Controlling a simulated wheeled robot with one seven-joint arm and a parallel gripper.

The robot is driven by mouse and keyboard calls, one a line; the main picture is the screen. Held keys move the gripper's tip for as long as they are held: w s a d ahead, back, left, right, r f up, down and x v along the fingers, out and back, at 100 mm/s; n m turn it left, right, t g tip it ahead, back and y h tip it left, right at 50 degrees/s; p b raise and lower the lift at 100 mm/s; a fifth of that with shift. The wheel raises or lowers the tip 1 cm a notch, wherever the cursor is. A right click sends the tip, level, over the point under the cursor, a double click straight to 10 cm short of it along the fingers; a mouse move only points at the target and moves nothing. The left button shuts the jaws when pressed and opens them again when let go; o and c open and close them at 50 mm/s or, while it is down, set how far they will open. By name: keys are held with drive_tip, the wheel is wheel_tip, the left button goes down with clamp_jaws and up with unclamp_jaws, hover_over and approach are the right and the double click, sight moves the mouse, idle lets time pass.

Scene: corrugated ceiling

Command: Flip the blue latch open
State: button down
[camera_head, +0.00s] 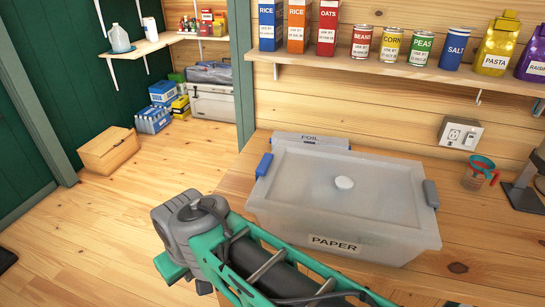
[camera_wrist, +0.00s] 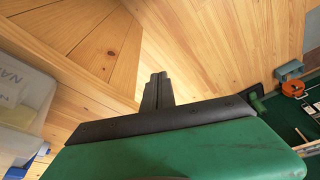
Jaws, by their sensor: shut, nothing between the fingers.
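The blue latch (camera_head: 264,165) is on the left end of a translucent lidded bin (camera_head: 408,250) labelled PAPER, on the wooden counter in the head view. It lies close against the lid edge; I cannot tell whether it is fastened. A grey latch (camera_head: 431,194) is on the bin's right end. The lid (camera_head: 390,185) is on. My gripper (camera_wrist: 157,78) is in the wrist view, its dark fingers together and empty, over wooden surfaces. It is not distinguishable in the head view, where my green and grey arm is left of and in front of the bin. No contact with the latch shows.
A bin labelled FOIL (camera_head: 310,141) stands behind the PAPER bin. A shelf (camera_head: 400,70) with cans and boxes runs above. The wrist view shows a pale labelled container (camera_wrist: 25,95) at left and open wooden floor (camera_wrist: 230,50).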

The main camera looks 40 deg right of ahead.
drive_tip(key=m+t+p, duration=0.3)
drive_tip(key=m+p, duration=0.1)
drive_tip(key=m, duration=0.6)
approach(265, 171)
drive_tip(key=s+d+r+m+h, duration=0.1)
drive_tip(key=s+d, duration=0.3)
drive_tip(key=s, duration=0.1)
drive_tip(key=shift+d+r+t, duration=0.2)
drive_tip(key=shift+d+t, duration=0.2)
drive_tip(key=x, duration=0.9)
drive_tip(key=shift+w+a+f+p, duration=0.15)
drive_tip(key=shift+w+a, duration=0.1)
drive_tip(key=shift+w, duration=0.45)
drive_tip(key=shift+w+a+f+p, duration=0.15)
drive_tip(key=shift+w+a, duration=0.15)
drive_tip(key=shift+w, duration=0.4)
drive_tip(key=shift+w+a+f+p, duration=0.15)
drive_tip(key=shift+w+a, duration=0.1)
drive_tip(key=shift+w, duration=0.45)
